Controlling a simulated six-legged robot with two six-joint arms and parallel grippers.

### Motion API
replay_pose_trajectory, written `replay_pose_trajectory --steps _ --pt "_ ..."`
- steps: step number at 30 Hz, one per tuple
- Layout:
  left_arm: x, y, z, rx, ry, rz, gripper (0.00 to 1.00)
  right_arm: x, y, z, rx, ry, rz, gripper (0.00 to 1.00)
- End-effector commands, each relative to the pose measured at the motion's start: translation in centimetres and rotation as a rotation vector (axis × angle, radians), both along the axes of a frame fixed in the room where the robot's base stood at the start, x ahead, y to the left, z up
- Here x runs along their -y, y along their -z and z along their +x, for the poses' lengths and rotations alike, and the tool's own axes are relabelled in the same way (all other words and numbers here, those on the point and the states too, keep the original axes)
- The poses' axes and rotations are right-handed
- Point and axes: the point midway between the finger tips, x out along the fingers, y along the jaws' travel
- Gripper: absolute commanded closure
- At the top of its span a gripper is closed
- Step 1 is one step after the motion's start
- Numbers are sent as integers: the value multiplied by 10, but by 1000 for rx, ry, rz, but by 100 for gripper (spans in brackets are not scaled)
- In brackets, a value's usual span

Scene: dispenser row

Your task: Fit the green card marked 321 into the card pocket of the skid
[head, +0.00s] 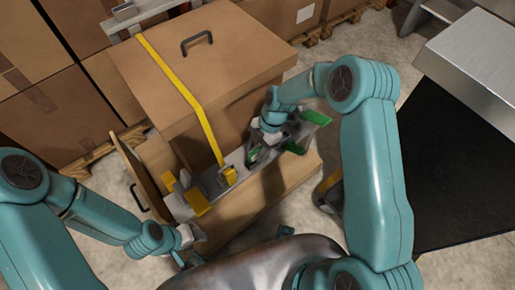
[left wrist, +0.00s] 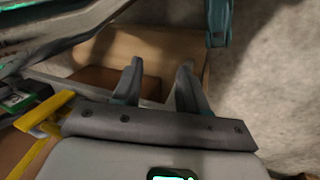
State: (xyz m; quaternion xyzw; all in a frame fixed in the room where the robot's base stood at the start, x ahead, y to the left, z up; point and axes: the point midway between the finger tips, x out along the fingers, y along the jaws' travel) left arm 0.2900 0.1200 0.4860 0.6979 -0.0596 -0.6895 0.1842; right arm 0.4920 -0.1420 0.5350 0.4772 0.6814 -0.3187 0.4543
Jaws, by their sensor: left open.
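A green piece (head: 295,148) lies beside my right gripper (head: 262,152), on a grey rail along the front of a strapped brown box; a second green piece (head: 316,117) is at the rail's far right end. Both are too small to read a number on, and I cannot tell which is the card marked 321. I cannot tell whether the right jaws hold anything. My left gripper (head: 182,257) is low at the box's front left; its two fingers (left wrist: 158,75) stand apart and empty in the left wrist view. I cannot make out the card pocket.
The brown box (head: 235,50) has a dark handle and a yellow strap (head: 180,85). Yellow clamps (head: 197,204) sit at the rail's left end. Stacked cartons (head: 35,110) stand behind. A black-topped bench (head: 445,170) is at the right. Concrete floor shows between.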

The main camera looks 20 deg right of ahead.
Motion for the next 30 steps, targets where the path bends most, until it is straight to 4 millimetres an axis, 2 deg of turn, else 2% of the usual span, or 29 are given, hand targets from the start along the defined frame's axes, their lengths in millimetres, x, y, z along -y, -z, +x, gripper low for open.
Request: replay_pose_trajectory --steps 7,11,14,24,30 --pt "0 0 0 0 0 0 57 0 -1 0 0 0 0 54" --pt "0 -2 0 0 0 0 57 4 -11 2 2 1 0 54" --pt "0 -6 0 0 0 0 57 11 -30 5 4 2 -1 54" --pt "0 -18 0 0 0 0 57 44 -112 17 5 2 -1 54" --pt "0 -22 0 0 0 0 57 55 -142 20 1 0 -1 54"
